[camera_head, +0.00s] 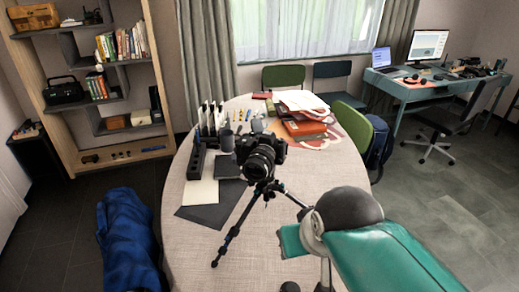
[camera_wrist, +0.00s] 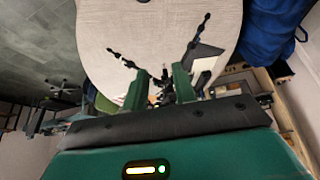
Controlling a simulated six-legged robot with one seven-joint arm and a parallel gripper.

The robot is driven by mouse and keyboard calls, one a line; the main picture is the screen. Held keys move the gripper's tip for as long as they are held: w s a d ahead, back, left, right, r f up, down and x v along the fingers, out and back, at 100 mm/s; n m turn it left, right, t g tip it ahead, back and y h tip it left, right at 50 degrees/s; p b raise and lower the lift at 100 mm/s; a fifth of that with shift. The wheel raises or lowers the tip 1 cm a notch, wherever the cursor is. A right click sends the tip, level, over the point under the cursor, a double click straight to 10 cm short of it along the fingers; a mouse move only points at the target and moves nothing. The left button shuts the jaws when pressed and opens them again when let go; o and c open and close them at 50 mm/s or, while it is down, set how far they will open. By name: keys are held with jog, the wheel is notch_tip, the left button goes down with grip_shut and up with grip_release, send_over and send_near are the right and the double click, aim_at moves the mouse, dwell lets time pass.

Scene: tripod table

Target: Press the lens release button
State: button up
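A black camera (camera_head: 258,152) with a large lens stands on a black tripod (camera_head: 238,226) on the table (camera_head: 185,250) in the head view. Its lens faces toward me. The lens release button is too small to make out. In the wrist view my gripper (camera_wrist: 160,70) shows two green fingers with a gap between them, open and empty. Tripod legs (camera_wrist: 198,40) spread on the table beyond the fingertips, and the dark camera body is partly hidden between and behind the fingers. My green arm fills the lower right of the head view, apart from the camera.
Dark pen holders (camera_head: 197,160) and flat sheets (camera_head: 200,193) lie left of the tripod. Red books (camera_head: 303,129) and papers (camera_head: 300,100) lie behind it to the right. A blue draped item (camera_head: 128,240) stands left of the table. The table's front is mostly bare.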

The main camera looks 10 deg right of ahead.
dwell(0.4)
grip_shut()
dwell(1.6)
